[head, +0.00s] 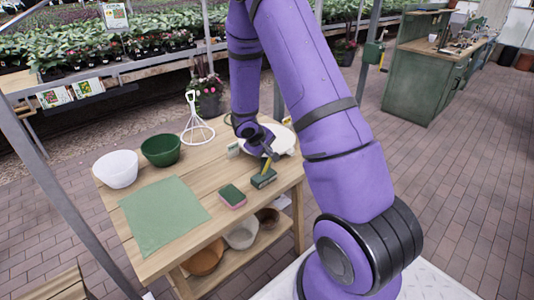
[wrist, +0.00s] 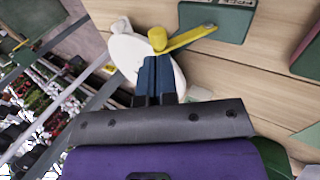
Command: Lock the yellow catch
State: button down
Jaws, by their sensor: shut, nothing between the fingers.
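The yellow catch (head: 266,168) is a short bar on a dark green block (head: 263,180) near the right side of the wooden table. In the wrist view the yellow catch (wrist: 192,39) is a flat arm pinned to the green block (wrist: 233,20), with a round knob at its free end. The arm sticks out past the block's edge. My gripper (head: 268,154) is low over the table beside the catch. In the wrist view the closed blue fingers of my gripper (wrist: 155,62) point at the knob, very near it; whether they touch it I cannot tell.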

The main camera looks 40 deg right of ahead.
jog(key=shift+r, duration=0.1)
jog(key=a+r, duration=0.3)
jog(key=r, duration=1)
jog(key=shift+s+r, duration=0.3)
dwell(0.3)
jog(key=s+a+r+m+t+y, duration=0.1)
jog(key=s+a+r, duration=0.35)
jog(key=r, duration=0.35)
jog(key=s+a+r+t+y, duration=0.1)
jog(key=s+a+r, duration=0.3)
jog(key=s+r, duration=0.25)
jog(key=s+a+r+t+y, duration=0.1)
jog(key=s+a+r+y, duration=0.1)
jog(key=s+a, duration=0.3)
jog(key=s+a+r+t+y, duration=0.1)
jog(key=s+a+r, duration=0.3)
jog(key=s, duration=0.6)
jog(key=shift+a+r+t+y, duration=0.35)
jog(key=shift+r+t+y, duration=0.05)
jog(key=shift+r+y, duration=0.35)
